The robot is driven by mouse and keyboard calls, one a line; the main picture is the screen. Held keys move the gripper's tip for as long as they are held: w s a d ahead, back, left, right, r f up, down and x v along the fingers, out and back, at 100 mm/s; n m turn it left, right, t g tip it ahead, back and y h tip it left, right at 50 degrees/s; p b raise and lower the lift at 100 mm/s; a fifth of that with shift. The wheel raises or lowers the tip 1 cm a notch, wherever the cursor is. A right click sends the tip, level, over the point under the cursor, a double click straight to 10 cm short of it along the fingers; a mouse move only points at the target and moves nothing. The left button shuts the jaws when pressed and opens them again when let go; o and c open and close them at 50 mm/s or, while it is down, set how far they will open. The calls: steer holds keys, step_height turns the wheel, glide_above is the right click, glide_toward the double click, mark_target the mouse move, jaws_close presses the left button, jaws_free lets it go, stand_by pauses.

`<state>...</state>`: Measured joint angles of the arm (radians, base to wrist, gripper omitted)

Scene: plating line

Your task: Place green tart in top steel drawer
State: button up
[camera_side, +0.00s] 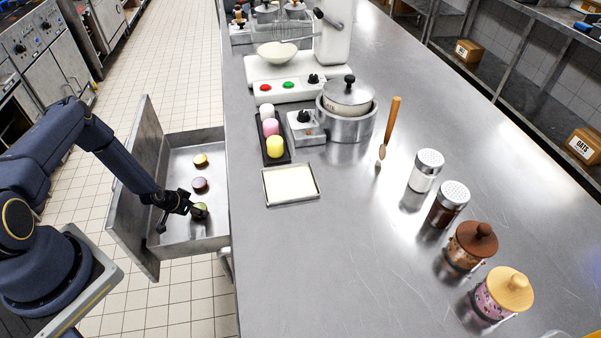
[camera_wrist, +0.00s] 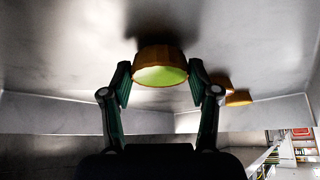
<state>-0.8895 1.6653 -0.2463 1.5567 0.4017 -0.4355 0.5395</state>
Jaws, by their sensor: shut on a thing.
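The green tart (camera_wrist: 160,68) has a brown crust and a green face and sits between the two fingers of my gripper (camera_wrist: 160,85) in the wrist view. In the side view the green tart (camera_side: 199,211) is at the front of the open steel drawer (camera_side: 207,242), partly hidden by my gripper (camera_side: 186,207). My gripper is shut on the tart, down inside the drawer. The tart appears at or very near the drawer floor; I cannot tell whether it touches. Two other tarts, a dark red one (camera_side: 200,185) and a yellowish one (camera_side: 201,160), lie behind it in a row.
The drawer's tall front panel (camera_side: 133,200) and side walls surround my gripper. The steel counter (camera_side: 300,235) edge is just right of the drawer. On the counter are a cream-filled tray (camera_side: 290,184), a black tray of coloured cylinders (camera_side: 263,146) and several jars.

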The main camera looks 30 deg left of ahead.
steer(key=shift+f, duration=0.2)
steer(key=o, duration=0.3)
steer(key=shift+f, duration=0.1)
steer(key=o, duration=0.5)
steer(key=shift+c, duration=0.2)
